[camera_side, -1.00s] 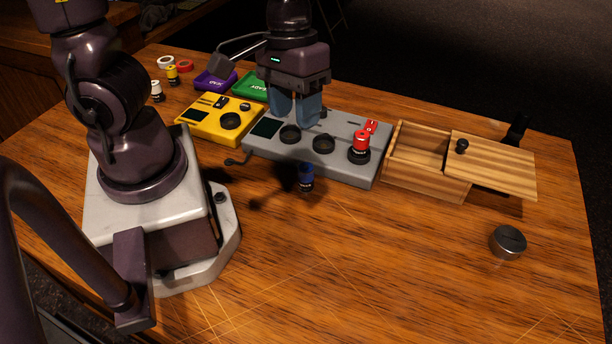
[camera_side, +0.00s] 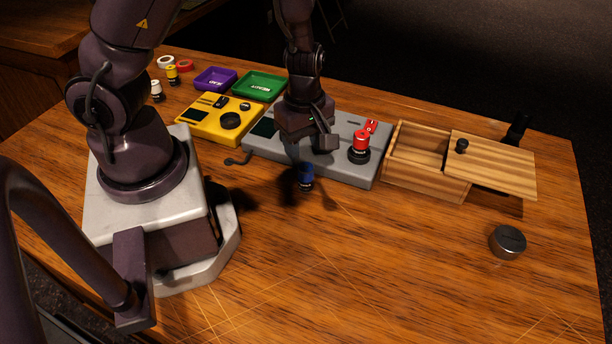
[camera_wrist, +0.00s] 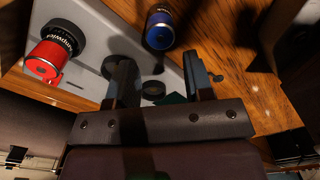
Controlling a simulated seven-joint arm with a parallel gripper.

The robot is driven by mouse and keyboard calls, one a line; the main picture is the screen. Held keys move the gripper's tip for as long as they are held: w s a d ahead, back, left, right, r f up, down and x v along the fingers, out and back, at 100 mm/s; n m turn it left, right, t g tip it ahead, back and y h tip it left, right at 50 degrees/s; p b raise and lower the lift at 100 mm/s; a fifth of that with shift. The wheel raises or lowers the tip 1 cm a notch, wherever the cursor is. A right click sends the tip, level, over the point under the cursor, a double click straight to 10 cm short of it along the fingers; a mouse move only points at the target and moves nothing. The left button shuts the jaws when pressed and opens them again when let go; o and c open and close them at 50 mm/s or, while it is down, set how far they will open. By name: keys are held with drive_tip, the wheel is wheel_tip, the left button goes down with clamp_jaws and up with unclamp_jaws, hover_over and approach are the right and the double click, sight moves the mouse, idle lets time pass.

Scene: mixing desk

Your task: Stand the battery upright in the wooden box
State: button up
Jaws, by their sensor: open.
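I cannot tell for sure which object is the battery. A blue cylinder with a dark lower part (camera_side: 306,180) stands upright on the table in front of the grey unit; it also shows in the wrist view (camera_wrist: 160,30). A red cylinder (camera_side: 361,141) stands in a black round socket on the grey unit. The wooden box (camera_side: 425,186) is right of that unit, its left part uncovered and its lid (camera_side: 500,168) over the right part. My gripper (camera_wrist: 161,75) is open and empty, near and above the blue cylinder.
A yellow unit (camera_side: 214,133), purple tray (camera_side: 203,85) and green tray (camera_side: 246,87) are at the back left. A round metal tin (camera_side: 508,242) is at the front right. The front middle of the table is clear.

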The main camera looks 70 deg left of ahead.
sight(306, 166)
drive_tip(key=shift+d+f, duration=0.2)
drive_tip(key=shift+f, duration=1.7)
drive_tip(key=shift+d+f, duration=0.15)
drive_tip(key=shift+f, duration=1.75)
drive_tip(key=c, duration=0.8)
drive_tip(key=shift+c, duration=0.2)
drive_tip(key=shift+r, duration=0.2)
